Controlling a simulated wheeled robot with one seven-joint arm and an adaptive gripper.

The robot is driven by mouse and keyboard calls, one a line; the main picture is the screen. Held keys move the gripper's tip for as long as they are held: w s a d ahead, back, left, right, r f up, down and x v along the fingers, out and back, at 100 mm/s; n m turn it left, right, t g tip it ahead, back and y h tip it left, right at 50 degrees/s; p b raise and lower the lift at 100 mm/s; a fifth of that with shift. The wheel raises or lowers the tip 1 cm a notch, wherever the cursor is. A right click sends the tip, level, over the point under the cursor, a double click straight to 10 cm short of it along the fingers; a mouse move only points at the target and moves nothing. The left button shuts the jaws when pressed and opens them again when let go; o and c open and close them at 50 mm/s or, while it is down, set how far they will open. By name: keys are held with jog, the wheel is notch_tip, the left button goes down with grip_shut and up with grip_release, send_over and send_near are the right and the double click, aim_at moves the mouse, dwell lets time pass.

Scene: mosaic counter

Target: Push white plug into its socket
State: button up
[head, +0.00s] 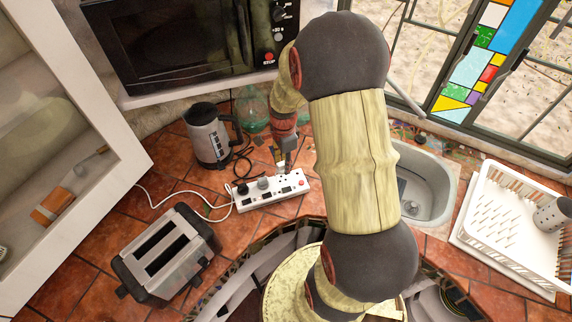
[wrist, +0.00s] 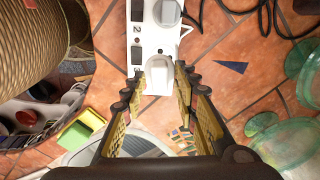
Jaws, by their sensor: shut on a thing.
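The white power strip (head: 273,199) lies on the tiled counter, and its end also shows in the wrist view (wrist: 137,49). My gripper (head: 284,165) points down over the strip's right part. In the wrist view my gripper (wrist: 159,80) is shut on the white plug (wrist: 158,77), which sits between the fingertips over the strip's near end. I cannot tell whether its pins are in a socket. A grey-white plug (head: 263,183) stands in the strip farther left, and a black plug (head: 242,189) is at its left end. The held plug is hard to make out in the head view.
A kettle (head: 209,137) and a toaster (head: 166,254) stand left of the strip. Green glassware (head: 252,112) is behind it, close to my arm. A sink (head: 425,186) and a white dish rack (head: 510,222) are at right. Dark and white cables run over the counter.

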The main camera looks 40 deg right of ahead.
jog(key=shift+w+d+m, duration=0.15)
jog(key=shift+d+m, duration=0.15)
jog(key=shift+d, duration=0.1)
jog(key=shift+a+r+m, duration=0.1)
jog(key=shift+a+m, duration=0.1)
jog(key=shift+m, duration=0.2)
jog(key=shift+d+f, duration=0.15)
jog(key=shift+f, duration=0.05)
jog(key=shift+f+b, duration=1.75)
jog(key=shift+f, duration=0.6)
jog(key=shift+f+b, duration=0.5)
jog(key=shift+f, duration=0.6)
dwell(0.7)
jog(key=o, duration=1.2)
jog(key=shift+c, duration=0.2)
notch_tip(320, 180, up, 12)
